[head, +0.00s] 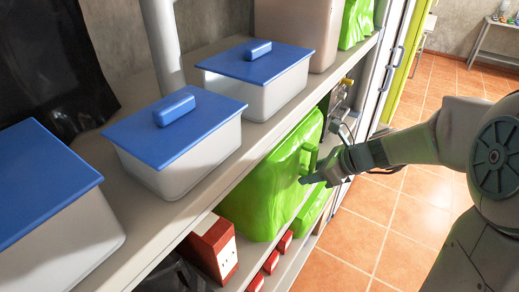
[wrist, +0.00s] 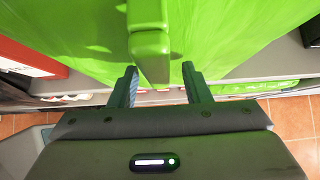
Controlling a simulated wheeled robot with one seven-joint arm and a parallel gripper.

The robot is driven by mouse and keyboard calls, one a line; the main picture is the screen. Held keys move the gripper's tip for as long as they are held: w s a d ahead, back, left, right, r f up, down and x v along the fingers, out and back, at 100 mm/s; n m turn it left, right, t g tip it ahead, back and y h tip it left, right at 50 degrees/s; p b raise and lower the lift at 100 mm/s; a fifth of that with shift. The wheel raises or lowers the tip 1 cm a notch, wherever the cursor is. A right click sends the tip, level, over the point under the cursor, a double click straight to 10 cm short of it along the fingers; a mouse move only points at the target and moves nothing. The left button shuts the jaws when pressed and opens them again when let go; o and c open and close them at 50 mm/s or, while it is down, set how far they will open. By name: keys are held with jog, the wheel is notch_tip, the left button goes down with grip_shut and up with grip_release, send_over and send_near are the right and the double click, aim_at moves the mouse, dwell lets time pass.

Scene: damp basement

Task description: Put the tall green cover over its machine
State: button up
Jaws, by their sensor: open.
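A tall bright green cover (head: 262,195) stands on the lower shelf, with a raised green handle (head: 309,158) on its side. My gripper (head: 316,177) reaches in from the right, close to this handle. In the wrist view the green cover (wrist: 240,30) fills the top, and its handle (wrist: 150,55) hangs down between my gripper's (wrist: 160,75) two spread fingers. The fingers are apart and I see no grip on the handle. A metal device with pipes (head: 340,105) stands just beyond the cover, partly hidden; I cannot tell whether it is the machine.
White bins with blue lids (head: 165,140) line the upper shelf (head: 175,212), above the cover. Another green item (head: 355,22) stands at its far end. Red and white boxes (head: 212,248) sit left of the cover below. The orange tiled floor (head: 385,225) is clear.

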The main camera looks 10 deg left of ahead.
grip_shut()
jog(key=shift+r, duration=0.1)
